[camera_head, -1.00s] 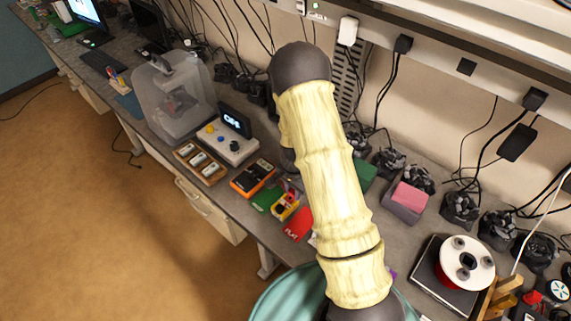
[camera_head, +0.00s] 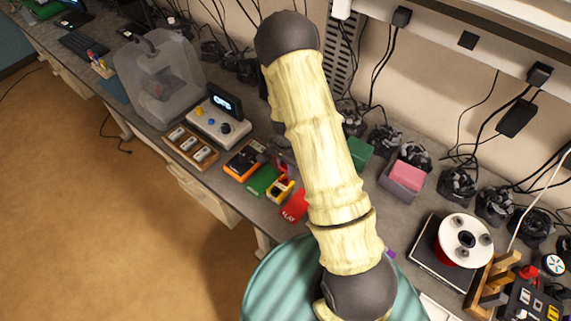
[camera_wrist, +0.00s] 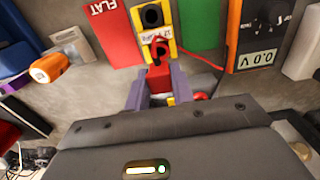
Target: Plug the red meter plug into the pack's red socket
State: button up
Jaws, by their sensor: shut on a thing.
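In the wrist view my gripper (camera_wrist: 159,84) is shut on the red meter plug (camera_wrist: 159,76). The plug points at the yellow pack (camera_wrist: 173,28) just ahead. The pack has a black socket (camera_wrist: 152,15) at its far end and a red socket (camera_wrist: 160,47) at its near end, right in front of the plug. I cannot tell whether the plug tip touches or enters the red socket. The orange meter (camera_wrist: 249,35) lies to the right and its display reads 0.0 V. In the head view the meter (camera_head: 244,161) and pack (camera_head: 278,189) show; my arm hides the gripper and plug.
A red FLAT card (camera_wrist: 112,32) and a green card (camera_wrist: 199,22) flank the pack. An orange-and-white cylinder (camera_wrist: 48,69) lies at left. A spool (camera_head: 466,240) and a pink-topped box (camera_head: 403,180) stand right of my arm on the bench.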

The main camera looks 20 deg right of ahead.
jog(key=shift+f+b, duration=1.35)
jog(key=shift+f, duration=0.8)
jog(key=shift+f+b, duration=0.85)
dwell(1.7)
jog(key=o, duration=1)
jog(key=shift+r, duration=0.1)
notch_tip(320, 180, up, 17)
jog(key=b, duration=0.3)
jog(key=shift+r, duration=0.1)
